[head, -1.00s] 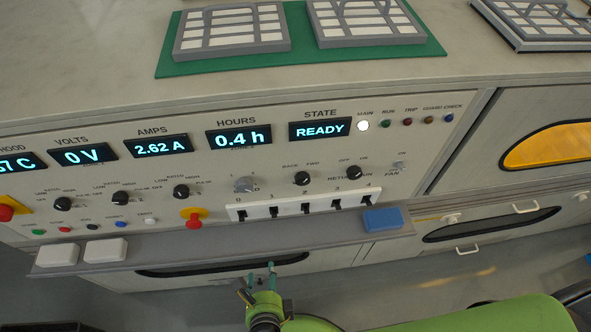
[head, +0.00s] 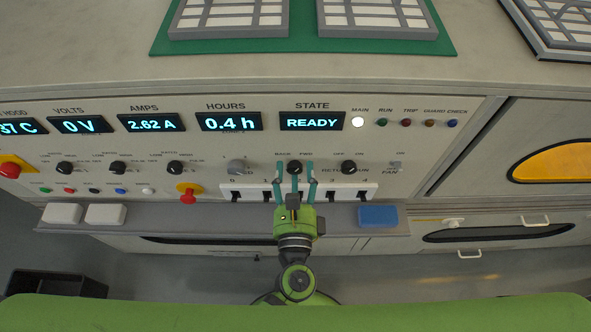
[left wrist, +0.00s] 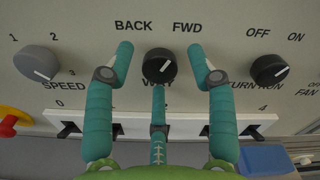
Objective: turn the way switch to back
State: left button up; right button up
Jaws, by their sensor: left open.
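The way switch is a round black knob (head: 295,168) on the panel under the labels BACK and FWD. In the left wrist view the knob (left wrist: 158,65) has a white mark that seems to lean right, toward FWD. My left gripper (head: 296,172) is open in front of it, its teal fingers pointing at the panel. In the left wrist view the fingers (left wrist: 159,58) stand left and right of the knob, with a third finger below it. Gaps show between the side fingers and the knob. My right gripper is not in view.
The grey speed knob (left wrist: 37,62) is left of the fingers and the OFF/ON knob (left wrist: 269,69) right. A white strip of switches (head: 257,193) lies just below. A red stop button (head: 188,193) and a blue block (head: 378,216) are farther out.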

pick_arm(q)
jog(key=shift+w, duration=0.1)
grip_shut()
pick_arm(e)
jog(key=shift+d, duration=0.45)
